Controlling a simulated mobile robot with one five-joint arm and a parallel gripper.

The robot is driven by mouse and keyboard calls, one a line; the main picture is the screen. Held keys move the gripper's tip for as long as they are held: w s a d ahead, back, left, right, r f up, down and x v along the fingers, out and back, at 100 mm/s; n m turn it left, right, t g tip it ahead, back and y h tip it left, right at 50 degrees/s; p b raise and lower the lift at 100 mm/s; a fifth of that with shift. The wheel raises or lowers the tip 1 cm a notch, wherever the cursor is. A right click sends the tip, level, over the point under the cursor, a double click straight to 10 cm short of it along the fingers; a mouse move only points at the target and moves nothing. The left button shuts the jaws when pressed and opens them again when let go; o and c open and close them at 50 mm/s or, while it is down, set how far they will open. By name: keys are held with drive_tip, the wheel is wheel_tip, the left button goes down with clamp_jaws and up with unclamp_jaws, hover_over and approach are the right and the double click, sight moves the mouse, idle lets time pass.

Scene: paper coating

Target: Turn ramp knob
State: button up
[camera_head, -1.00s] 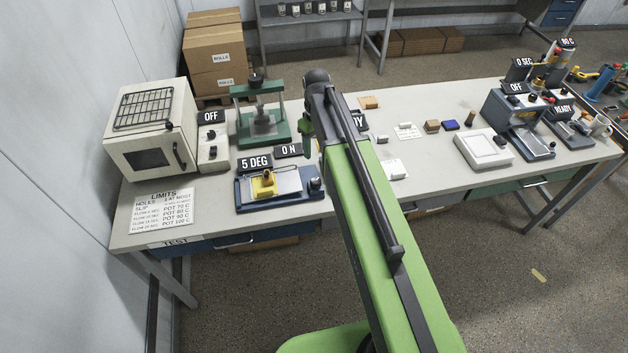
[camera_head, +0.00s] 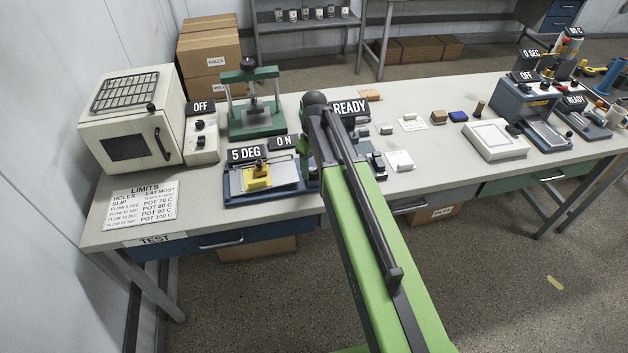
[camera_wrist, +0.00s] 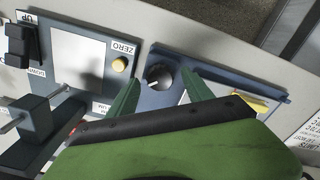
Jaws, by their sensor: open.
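The ramp is a blue-based device (camera_head: 232,196) with a pale plate and a yellow block (camera_head: 256,176) on it, near the table's front left. A "5 DEG" sign (camera_head: 249,154) and an "ON" sign (camera_head: 284,142) stand behind it. In the wrist view, the ramp's round dark knob (camera_wrist: 158,76) with a white mark sits on the blue base. My gripper (camera_wrist: 161,76) is open, its green fingers on either side of the knob in that picture. Whether they touch it I cannot tell. In the head view my arm hides the knob.
Right of the ramp, a device with a "READY" sign (camera_head: 349,108) is partly behind my arm. A green press (camera_head: 256,118) and a white oven (camera_head: 135,120) stand behind and left.

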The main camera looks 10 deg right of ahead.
drive_tip(key=shift+f, duration=0.65)
drive_tip(key=shift+r, duration=0.1)
clamp_jaws()
